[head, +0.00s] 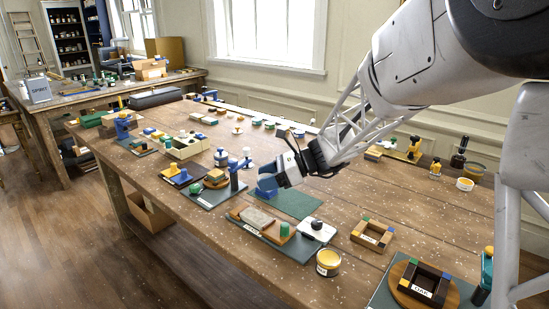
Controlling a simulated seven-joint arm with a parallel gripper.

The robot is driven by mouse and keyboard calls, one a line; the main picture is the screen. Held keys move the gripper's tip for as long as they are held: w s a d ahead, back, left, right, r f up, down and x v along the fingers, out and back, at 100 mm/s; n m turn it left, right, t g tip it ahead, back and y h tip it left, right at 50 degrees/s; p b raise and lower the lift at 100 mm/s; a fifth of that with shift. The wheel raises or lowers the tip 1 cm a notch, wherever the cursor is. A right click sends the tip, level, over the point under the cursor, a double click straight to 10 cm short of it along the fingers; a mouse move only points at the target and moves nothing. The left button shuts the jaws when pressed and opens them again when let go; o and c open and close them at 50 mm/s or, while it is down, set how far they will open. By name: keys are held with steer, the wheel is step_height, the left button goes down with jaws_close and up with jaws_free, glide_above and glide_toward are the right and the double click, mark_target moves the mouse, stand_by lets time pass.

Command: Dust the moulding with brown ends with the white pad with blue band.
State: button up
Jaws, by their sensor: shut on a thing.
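My gripper (268,182) is shut on a small blue-sided thing (266,193), low over the left end of a dark green mat (295,203). The fingers hide most of it, so I cannot tell for sure that it is the white pad with blue band. A white block with a dark knob (316,229) stands on the table to the right of a board. That board (262,236) carries a pale tan strip (258,217) and a green peg. I cannot make out for sure which piece is the moulding with brown ends.
A darker frame (421,284) sits on a round board at front right. Several small tools crowd the left. Bare table lies right of the mat.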

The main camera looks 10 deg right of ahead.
steer(key=shift+s+a+f+g, duration=0.2)
steer(key=shift+s+f+g, duration=0.1)
steer(key=shift+s, duration=0.2)
steer(key=shift+f, duration=0.1)
steer(key=shift+f, duration=1.6)
steer(key=shift+n, duration=0.4)
steer(key=n+g, duration=0.2)
steer(key=shift+a+g, duration=0.4)
steer(key=n+g+h, duration=0.1)
steer(key=n+g, duration=0.1)
steer(key=shift+n, duration=0.3)
steer(key=shift+d+n+g+h, duration=0.2)
steer(key=shift+n+g+h, duration=0.5)
steer(key=shift+n+g, duration=0.45)
steer(key=shift+d+n+g+h, duration=0.2)
steer(key=shift+n+g+h, duration=0.5)
steer(key=shift+n+g, duration=0.4)
